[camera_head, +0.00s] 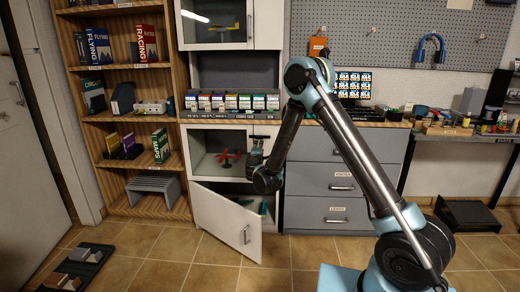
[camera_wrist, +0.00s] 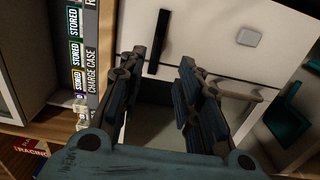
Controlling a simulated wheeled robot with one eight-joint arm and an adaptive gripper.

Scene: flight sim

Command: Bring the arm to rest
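My arm (camera_head: 350,135) is raised and bent, with its elbow high and its forearm sloping down to the left. My gripper (camera_head: 257,146) hangs at the end of it, in front of the white cabinet (camera_head: 186,85). In the wrist view my gripper (camera_wrist: 165,82) has its two fingers spread apart with nothing held between them. A red propeller-like model (camera_head: 230,157) sits in the middle cabinet opening, just left of my gripper; I cannot tell how deep the gripper reaches.
The lower cabinet door (camera_head: 225,222) stands swung open below my gripper. A row of coloured cases (camera_head: 232,102) stands on the ledge above. Grey drawers (camera_head: 335,180) are to the right, a wooden bookshelf (camera_head: 125,68) to the left. Tiled floor (camera_head: 170,262) is largely clear in front.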

